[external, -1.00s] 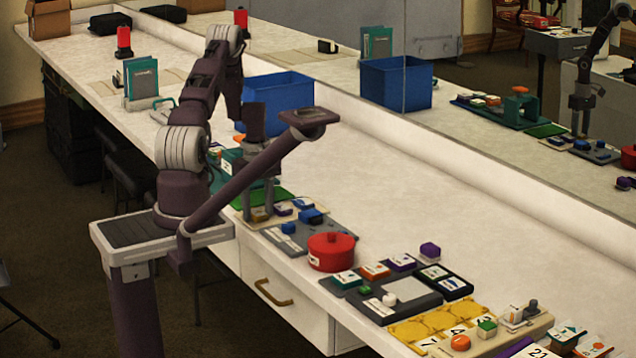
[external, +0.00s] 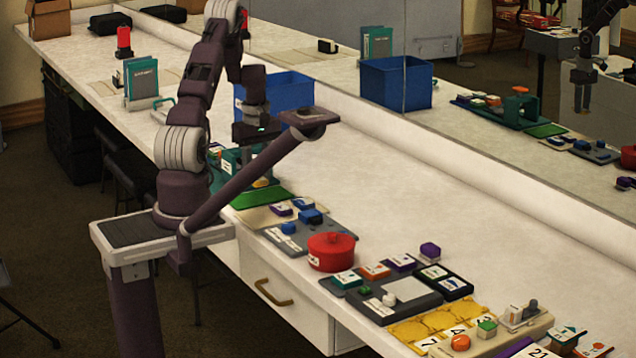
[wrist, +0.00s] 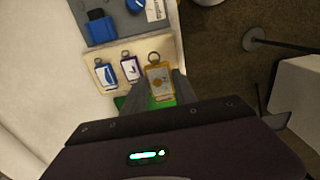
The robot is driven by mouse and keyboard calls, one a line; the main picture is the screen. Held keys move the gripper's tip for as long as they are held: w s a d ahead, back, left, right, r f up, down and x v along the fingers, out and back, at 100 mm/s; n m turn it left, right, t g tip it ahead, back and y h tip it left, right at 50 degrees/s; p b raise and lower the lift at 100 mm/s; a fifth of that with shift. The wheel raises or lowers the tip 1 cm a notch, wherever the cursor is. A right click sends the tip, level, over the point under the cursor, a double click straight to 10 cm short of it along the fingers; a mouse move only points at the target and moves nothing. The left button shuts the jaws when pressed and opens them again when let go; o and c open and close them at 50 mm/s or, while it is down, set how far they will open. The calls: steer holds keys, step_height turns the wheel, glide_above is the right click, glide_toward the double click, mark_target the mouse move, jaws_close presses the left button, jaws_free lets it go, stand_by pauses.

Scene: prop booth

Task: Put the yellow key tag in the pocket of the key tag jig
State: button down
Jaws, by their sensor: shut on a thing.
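My gripper (wrist: 160,98) is shut on the yellow key tag (wrist: 158,78), with its metal ring pointing away from the fingers. In the external view, the yellow key tag (external: 262,183) hangs below my gripper, raised above the bench near the green mat (external: 262,199). The beige tray (wrist: 143,48) lies beneath and beside it in the wrist view. A blue tag (wrist: 105,74) and a purple tag (wrist: 130,68) lie on this tray. I cannot tell which fixture is the key tag jig, and I make out no empty pocket.
A grey board (external: 335,238) with blue parts lies beside the tray, and a red pot (external: 331,252) stands past it. A teal fixture (external: 232,160) stands behind the green mat. A blue bin (external: 396,84) also shows. The bench's middle is clear.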

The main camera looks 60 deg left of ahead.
steer(key=w+d+f, duration=0.1)
steer(key=w+d, duration=0.4)
steer(key=d, duration=0.3)
steer(key=w+d+f, duration=0.1)
steer(key=w+d, duration=0.4)
steer(key=d, duration=0.4)
steer(key=shift+s+a+f, duration=0.1)
steer(key=shift+s+f, duration=0.05)
steer(key=shift+f, duration=1.35)
steer(key=shift+s+a+f, duration=0.1)
steer(key=shift+f, duration=1.4)
steer(key=c, duration=0.9)
jaws_free()
